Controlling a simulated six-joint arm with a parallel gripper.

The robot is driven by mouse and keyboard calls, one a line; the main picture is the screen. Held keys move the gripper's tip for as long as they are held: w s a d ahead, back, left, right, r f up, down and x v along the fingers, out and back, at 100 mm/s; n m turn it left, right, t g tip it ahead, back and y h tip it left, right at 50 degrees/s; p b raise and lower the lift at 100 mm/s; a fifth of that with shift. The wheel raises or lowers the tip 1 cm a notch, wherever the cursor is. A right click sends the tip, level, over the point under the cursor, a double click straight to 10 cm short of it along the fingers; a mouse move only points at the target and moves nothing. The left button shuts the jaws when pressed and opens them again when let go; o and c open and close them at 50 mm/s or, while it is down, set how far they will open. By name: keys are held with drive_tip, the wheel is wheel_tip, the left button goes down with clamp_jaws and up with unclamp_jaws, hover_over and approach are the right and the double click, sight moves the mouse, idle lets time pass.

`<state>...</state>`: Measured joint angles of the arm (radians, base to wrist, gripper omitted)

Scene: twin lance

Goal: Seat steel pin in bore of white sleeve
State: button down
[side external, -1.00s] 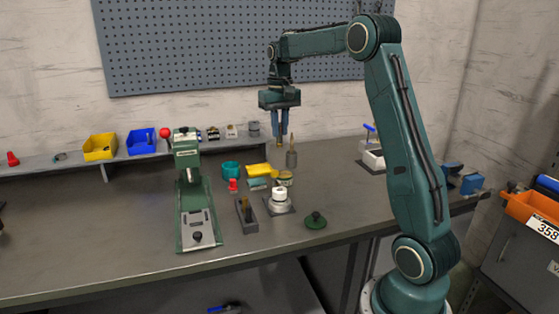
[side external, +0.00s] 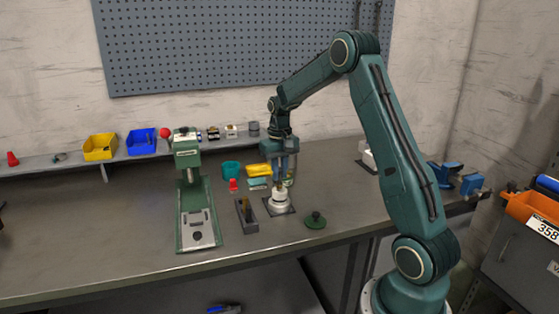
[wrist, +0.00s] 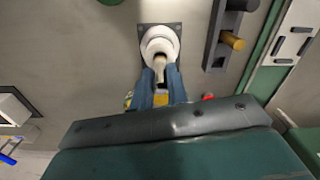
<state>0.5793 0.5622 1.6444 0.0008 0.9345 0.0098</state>
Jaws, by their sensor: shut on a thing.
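The white sleeve (side external: 278,203) stands upright on a dark square base plate on the bench. It also shows near the top middle of the wrist view (wrist: 155,36), seen from above. My gripper (side external: 281,181) is directly over the sleeve, pointing down. Its blue fingers are shut on the pin (wrist: 159,70), a pale, slim cylinder whose end shows between the fingertips (wrist: 160,88). The pin's lower end is at or just over the sleeve's mouth. I cannot tell whether it is inside the bore, as the fingers and pin cover the opening.
A green press (side external: 193,205) with a red knob stands to the left. A grey block (side external: 246,216) with a brass-coloured piece is just left of the sleeve. Teal, yellow and red items sit close behind. The front bench is clear.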

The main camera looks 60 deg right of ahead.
sight(280, 188)
drive_tip(key=shift+f, duration=2.2)
drive_tip(key=shift+f, duration=0.1)
